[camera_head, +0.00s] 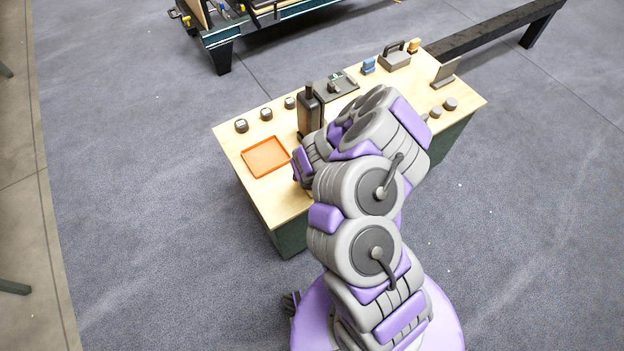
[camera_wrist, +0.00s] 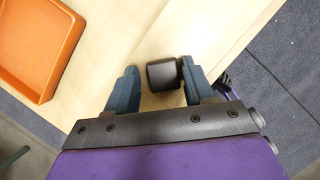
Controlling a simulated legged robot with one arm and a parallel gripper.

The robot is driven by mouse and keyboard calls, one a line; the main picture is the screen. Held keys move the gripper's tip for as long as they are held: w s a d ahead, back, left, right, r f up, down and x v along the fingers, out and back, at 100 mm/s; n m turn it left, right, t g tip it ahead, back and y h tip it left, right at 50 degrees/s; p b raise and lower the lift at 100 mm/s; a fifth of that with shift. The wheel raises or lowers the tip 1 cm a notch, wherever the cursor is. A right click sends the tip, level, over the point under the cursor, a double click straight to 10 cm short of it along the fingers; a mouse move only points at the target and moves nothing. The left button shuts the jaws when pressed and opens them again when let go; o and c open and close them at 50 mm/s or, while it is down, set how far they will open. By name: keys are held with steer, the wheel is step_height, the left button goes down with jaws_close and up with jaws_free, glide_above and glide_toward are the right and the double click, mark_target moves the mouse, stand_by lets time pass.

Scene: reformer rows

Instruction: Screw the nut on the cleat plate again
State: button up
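In the wrist view my gripper (camera_wrist: 160,88) is open, its two blue fingers on either side of a dark rounded block (camera_wrist: 162,74). The block is close to the right finger, with a gap to the left finger. I cannot tell whether this block is the nut, or whether it touches the right finger. In the head view my gripper is mostly hidden by my arm, low over the bench near the orange tray. A dark flat plate (camera_head: 338,86) with small parts on it lies at the back of the bench; I cannot tell whether it is the cleat plate.
The wooden bench (camera_head: 232,148) holds an orange tray (camera_head: 266,157), which also shows in the wrist view (camera_wrist: 45,78). A tall dark upright thing (camera_head: 310,112) stands behind my gripper. Several small round parts line the left back edge. A dark case (camera_head: 395,58) stands farther right.

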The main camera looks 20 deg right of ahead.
steer(key=shift+s+d, duration=0.1)
steer(key=shift+d, duration=0.2)
stand_by(0.4)
steer(key=shift+s+a+r, duration=0.1)
steer(key=shift+r, duration=0.35)
steer(key=p+v, duration=0.9)
steer(key=v, duration=0.7)
steer(key=shift+a+r, duration=0.1)
steer(key=shift+r, duration=0.1)
steer(key=shift+r, duration=0.1)
step_height(320, 180, up, 7)
steer(key=p, duration=0.7)
